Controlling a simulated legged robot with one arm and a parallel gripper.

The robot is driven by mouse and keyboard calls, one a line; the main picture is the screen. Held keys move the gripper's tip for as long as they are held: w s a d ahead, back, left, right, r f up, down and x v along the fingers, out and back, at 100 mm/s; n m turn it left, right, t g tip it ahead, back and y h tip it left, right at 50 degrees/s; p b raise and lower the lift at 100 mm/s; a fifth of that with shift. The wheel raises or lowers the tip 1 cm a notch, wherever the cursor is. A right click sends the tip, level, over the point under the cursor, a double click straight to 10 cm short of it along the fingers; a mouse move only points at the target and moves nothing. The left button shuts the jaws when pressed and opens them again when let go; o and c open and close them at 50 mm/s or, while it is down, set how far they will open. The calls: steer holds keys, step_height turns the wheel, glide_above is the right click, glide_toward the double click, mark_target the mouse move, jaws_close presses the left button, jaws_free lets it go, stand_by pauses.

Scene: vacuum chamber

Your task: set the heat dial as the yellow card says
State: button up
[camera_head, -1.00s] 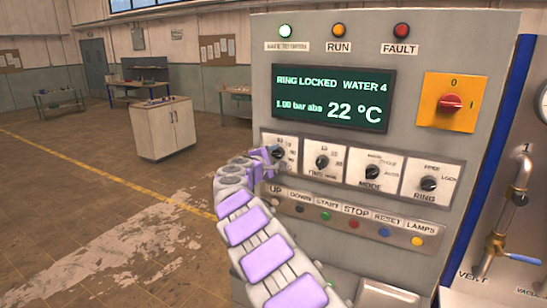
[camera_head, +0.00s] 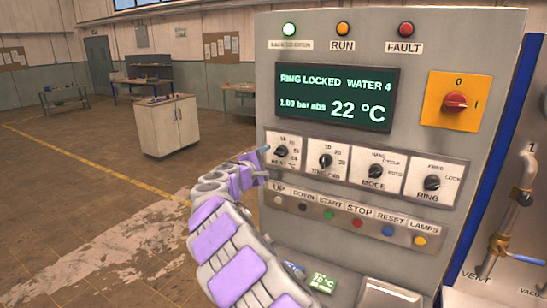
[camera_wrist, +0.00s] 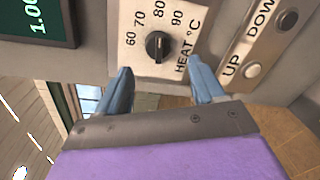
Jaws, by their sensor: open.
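The heat dial (camera_head: 281,151) is a black knob on a white plate at the panel's left. In the wrist view the dial (camera_wrist: 158,46) has marks 60, 70, 80 and 90 and the word HEAT °C. Its pointer faces roughly the upper numbers; I cannot read the exact setting. My gripper (camera_wrist: 162,72) is open, its two blue-grey fingers apart just short of the dial, one on each side below it. In the head view my gripper (camera_head: 262,158) is just left of the dial. I see no clear yellow card.
Other dials, such as the timer (camera_head: 325,161), sit to the right. Below is a button row (camera_head: 357,223). The screen (camera_head: 337,97) reads 22 °C.

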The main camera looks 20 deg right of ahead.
steer(key=f+v, duration=0.1)
steer(key=v, duration=0.9)
steer(key=shift+a+r+p, duration=0.15)
steer(key=shift+r+p, duration=0.3)
steer(key=s+d+r+m+g, duration=0.1)
steer(key=s+d+m+g, duration=0.25)
steer(key=s, duration=0.35)
steer(key=s+d+r+m+g, duration=0.1)
steer(key=s+d+m+g, duration=0.15)
steer(key=s+d, duration=0.35)
steer(key=s+f+m+g+y, duration=0.1)
steer(key=s+f+m+y, duration=0.15)
steer(key=s, duration=0.55)
steer(key=s+f+m+g+y, duration=0.1)
steer(key=s+f+m+g, duration=0.1)
steer(key=s+f, duration=0.35)
steer(key=s+a+f+g+y, duration=0.1)
steer(key=s+a+f+y, duration=0.4)
steer(key=s+a, duration=0.4)
steer(key=s+a+f+m+g+y, duration=0.1)
steer(key=s+a+f+y, duration=0.4)
steer(key=s, duration=1.2)
steer(key=a+f+g, duration=0.1)
steer(key=a, duration=0.3)
steer(key=shift+a+f, duration=0.3)
steer(key=shift+a, duration=0.05)
